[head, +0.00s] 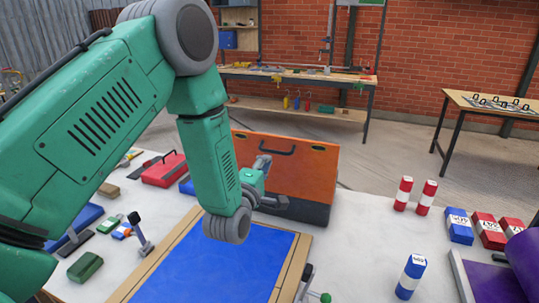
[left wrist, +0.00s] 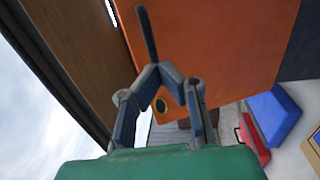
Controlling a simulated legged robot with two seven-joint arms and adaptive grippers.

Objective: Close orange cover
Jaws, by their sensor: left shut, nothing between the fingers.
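The orange cover (head: 315,165) stands upright behind the blue mat, with a black handle near its top edge and a dark grey box part (head: 305,212) below it. My left gripper (head: 264,165) is in front of the cover's left half and hides part of it. In the left wrist view the orange cover (left wrist: 225,45) fills the upper middle, and my left gripper (left wrist: 147,35) has its fingers together in front of it, with nothing between them. Whether the fingertips touch the cover, I cannot tell. My right gripper is not in view.
A blue mat (head: 235,262) on a wooden board lies in front of the cover. A red box (head: 163,170) and small tools lie left. Red-white cylinders (head: 403,194), a blue-white one (head: 410,277) and several small boxes stand right. The white tabletop between (head: 360,225) is mostly clear.

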